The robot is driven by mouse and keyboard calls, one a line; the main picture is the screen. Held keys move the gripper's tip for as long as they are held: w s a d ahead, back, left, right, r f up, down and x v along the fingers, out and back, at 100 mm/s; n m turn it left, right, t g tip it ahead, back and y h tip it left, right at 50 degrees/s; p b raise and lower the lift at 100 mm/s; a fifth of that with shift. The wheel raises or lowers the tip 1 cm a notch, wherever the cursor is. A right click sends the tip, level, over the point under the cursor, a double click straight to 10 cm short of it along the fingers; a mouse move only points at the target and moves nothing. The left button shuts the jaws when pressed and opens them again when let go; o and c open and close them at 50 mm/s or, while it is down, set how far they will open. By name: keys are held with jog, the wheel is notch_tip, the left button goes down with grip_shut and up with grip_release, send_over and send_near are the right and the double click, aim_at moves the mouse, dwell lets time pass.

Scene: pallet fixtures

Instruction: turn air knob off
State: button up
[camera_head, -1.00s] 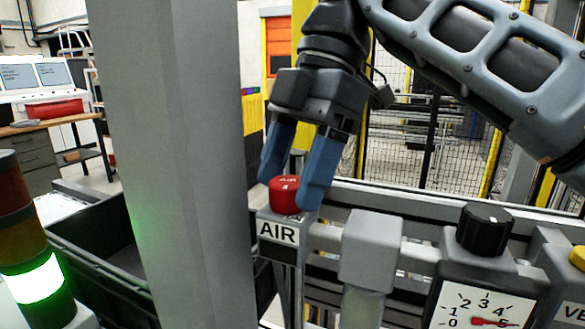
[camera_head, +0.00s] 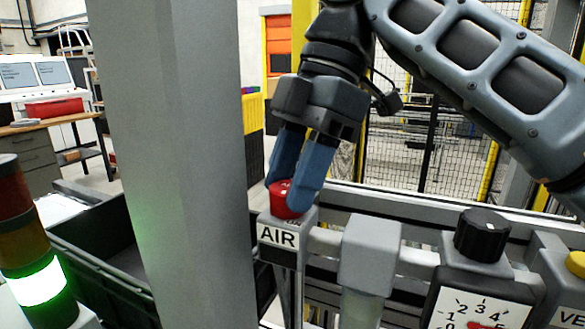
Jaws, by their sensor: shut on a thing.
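The red air knob (camera_head: 284,203) sits on top of a grey post with a white AIR label (camera_head: 278,236), in the middle of the head view. My gripper (camera_head: 292,192) points down from above, with its blue fingers on either side of the knob. The fingers are shut on the knob and hide part of its sides and top. The marking on the knob's top is mostly covered, so its exact setting cannot be read.
A black knob (camera_head: 482,234) above a white dial gauge (camera_head: 478,308) stands to the right. A grey block (camera_head: 370,250) is between. A thick grey column (camera_head: 185,150) rises close on the left. A stack light (camera_head: 38,280) glows green at far left.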

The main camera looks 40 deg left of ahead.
jog(key=shift+d+r+m+y+p, duration=0.1)
jog(key=shift+m+y+p, duration=0.45)
jog(key=shift+m, duration=0.65)
jog(key=m+t, duration=0.1)
jog(key=m, duration=0.1)
jog(key=shift+s+m+y, duration=0.1)
jog(key=shift+m+y, duration=0.15)
jog(key=shift+m, duration=0.15)
jog(key=m+t, duration=0.1)
jog(key=m, duration=0.1)
jog(key=m+t, duration=0.1)
jog(key=m, duration=0.2)
jog(key=shift+d+y, duration=0.1)
jog(key=shift+y, duration=0.3)
jog(key=shift+m, duration=0.4)
jog(key=o, duration=1.1)
jog(key=shift+c, duration=0.2)
jog(key=v, duration=0.7)
jog(key=shift+d+r, duration=0.2)
jog(key=shift+r, duration=0.05)
jog(key=shift+s, duration=0.1)
